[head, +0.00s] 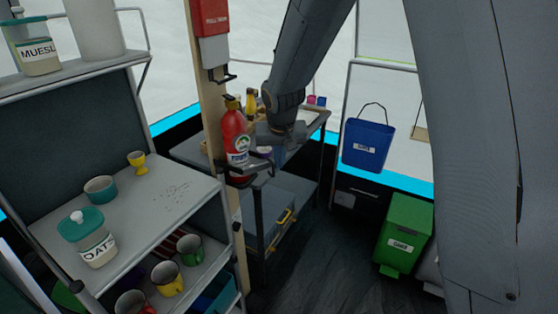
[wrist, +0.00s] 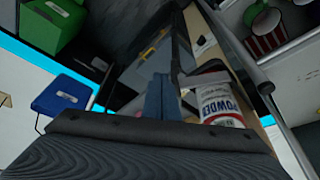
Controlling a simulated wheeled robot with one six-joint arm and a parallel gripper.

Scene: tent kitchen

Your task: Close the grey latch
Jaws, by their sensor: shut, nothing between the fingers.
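A red extinguisher (head: 235,140) labelled POWDER stands against the wooden post; its white label also shows in the wrist view (wrist: 220,103). A dark grey bracket (head: 238,180) holds it near its base, with an arm sticking out to the right. A dark bar of the bracket shows beside the bottle in the wrist view (wrist: 190,80). I take this bar for the grey latch, but cannot tell its exact position. My gripper (wrist: 160,84) is shut and empty, its bluish fingers just beside the bar. In the head view my wrist hides part of the area right of the extinguisher.
A red box (head: 211,35) with a dark hook is mounted higher on the post. A shelf (head: 150,215) with cups and jars stands left. A table (head: 312,128) is behind my arm, a toolbox (head: 283,216) below it. A blue bin (head: 367,145) and green bin (head: 404,230) are right.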

